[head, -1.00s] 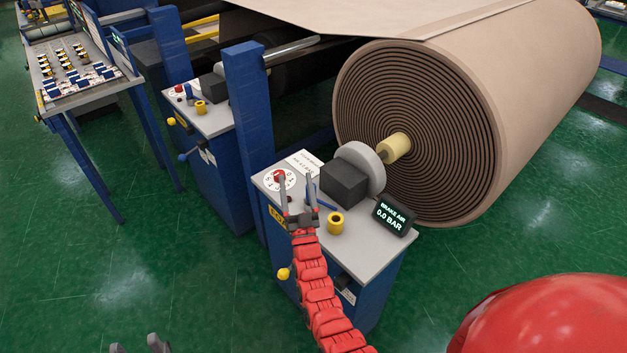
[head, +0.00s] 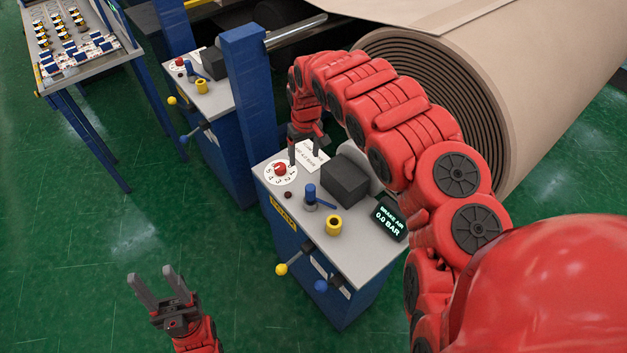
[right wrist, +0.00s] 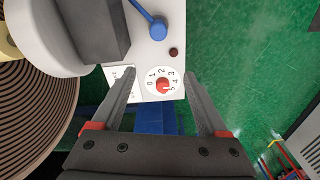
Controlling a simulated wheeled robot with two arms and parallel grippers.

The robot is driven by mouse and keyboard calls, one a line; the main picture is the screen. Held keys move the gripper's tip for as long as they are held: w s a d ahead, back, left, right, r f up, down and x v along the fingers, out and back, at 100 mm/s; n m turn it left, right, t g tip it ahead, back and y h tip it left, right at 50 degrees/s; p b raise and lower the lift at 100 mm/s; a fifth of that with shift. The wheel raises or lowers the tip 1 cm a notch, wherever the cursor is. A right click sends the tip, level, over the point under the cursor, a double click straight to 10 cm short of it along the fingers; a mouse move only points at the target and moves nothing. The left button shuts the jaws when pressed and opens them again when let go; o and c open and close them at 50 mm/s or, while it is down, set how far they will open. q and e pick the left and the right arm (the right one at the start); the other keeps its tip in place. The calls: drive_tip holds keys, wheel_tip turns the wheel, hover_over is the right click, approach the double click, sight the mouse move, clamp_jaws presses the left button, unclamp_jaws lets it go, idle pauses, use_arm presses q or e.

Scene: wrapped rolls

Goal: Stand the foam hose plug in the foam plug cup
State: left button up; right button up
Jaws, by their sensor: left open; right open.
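A short yellow cylinder with a dark opening (head: 333,226), which may be the foam plug cup, stands on top of the near brake stand (head: 282,222). I cannot make out a foam hose plug for certain in either view. My right gripper (head: 304,158) is open and empty, pointing down above the stand's back left, by the white label and the dial. In the right wrist view its open fingers (right wrist: 160,76) frame the numbered dial with the red knob (right wrist: 163,86). My left gripper (head: 150,273) is open and empty over the green floor, left of the stand.
A blue valve with a lever (head: 310,197), a dark block (head: 345,178) and a brake air display reading 0.0 BAR (head: 390,216) share the stand top. Ball-ended levers stick out in front.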

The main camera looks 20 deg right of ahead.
drive_tip(key=s+d, duration=0.1)
drive_tip(key=s, duration=0.1)
drive_tip(key=b, duration=0.5)
hover_over(310, 187)
drive_tip(key=shift+g, duration=0.4)
drive_tip(key=f, duration=0.4)
drive_tip(key=shift+w+d+f, duration=0.1)
drive_tip(key=shift+d+f, duration=0.1)
drive_tip(key=shift+f, duration=0.1)
wheel_tip(310, 187, down, 5)
drive_tip(key=p, duration=0.3)
drive_tip(key=shift+w+r, duration=0.15)
drive_tip(key=shift+r, duration=0.05)
drive_tip(key=shift+f, duration=0.35)
drive_tip(key=shift+f+p, duration=0.4)
drive_tip(key=shift+f, duration=0.15)
drive_tip(key=shift+a+f+p, duration=0.1)
drive_tip(key=shift+f+p, duration=0.4)
drive_tip(key=shift+p, duration=0.1)
drive_tip(key=shift+s+a+f+p, duration=0.1)
drive_tip(key=shift+s+f+p, duration=0.25)
drive_tip(key=shift+f, duration=0.4)
wheel_tip(310, 187, down, 2)
drive_tip(key=shift+w+b, duration=0.1)
drive_tip(key=shift+b, duration=0.3)
drive_tip(key=shift+f, duration=0.3)
